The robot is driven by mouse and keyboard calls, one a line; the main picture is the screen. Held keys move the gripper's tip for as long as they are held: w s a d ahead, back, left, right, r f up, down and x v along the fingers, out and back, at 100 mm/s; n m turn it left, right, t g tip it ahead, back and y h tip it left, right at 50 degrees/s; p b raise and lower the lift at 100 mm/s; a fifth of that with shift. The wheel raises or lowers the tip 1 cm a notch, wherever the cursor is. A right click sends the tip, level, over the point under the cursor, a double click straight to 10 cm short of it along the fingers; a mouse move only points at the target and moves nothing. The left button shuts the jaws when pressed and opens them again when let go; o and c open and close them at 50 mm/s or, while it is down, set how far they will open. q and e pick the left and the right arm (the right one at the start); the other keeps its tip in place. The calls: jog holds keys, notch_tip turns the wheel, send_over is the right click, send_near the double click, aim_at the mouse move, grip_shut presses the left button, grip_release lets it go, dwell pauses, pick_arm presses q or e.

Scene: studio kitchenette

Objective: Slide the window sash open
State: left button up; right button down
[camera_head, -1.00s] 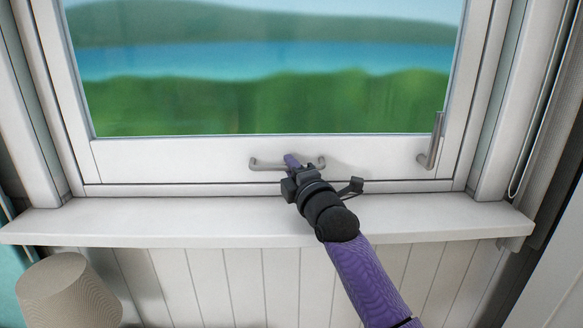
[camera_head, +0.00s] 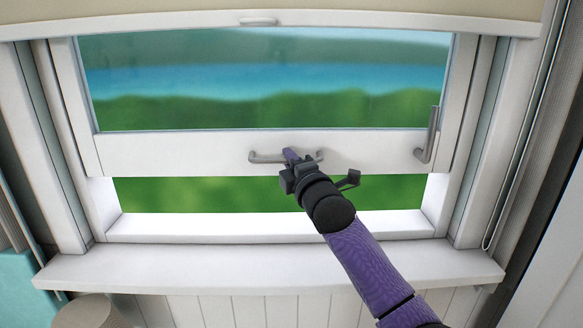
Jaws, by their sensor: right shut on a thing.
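The white window sash (camera_head: 190,151) is raised partway, with a gap of open view (camera_head: 190,195) between its bottom rail and the white frame below. A grey bar handle (camera_head: 266,158) sits on the middle of the bottom rail. My right gripper (camera_head: 292,158) is shut on this handle at its right part; its body hides some of the rail. A second grey handle (camera_head: 432,137), upright, is on the right side of the sash. My left gripper is not in view.
A white sill (camera_head: 200,268) runs below the window. A cream blind (camera_head: 160,12) with a small pull (camera_head: 258,21) hangs across the top. A round beige ribbed thing (camera_head: 88,312) and a teal surface (camera_head: 75,265) are at lower left. A cord (camera_head: 500,215) hangs at right.

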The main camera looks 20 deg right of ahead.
jog(key=p, duration=0.8)
send_near(279, 95)
jog(key=x, duration=0.4)
jog(key=shift+w+r, duration=0.1)
jog(key=shift+w, duration=0.15)
jog(key=c, duration=0.7)
grip_release()
jog(key=shift+o, duration=0.2)
jog(key=shift+s, duration=0.1)
jog(key=v, duration=0.9)
jog(key=shift+s, duration=0.35)
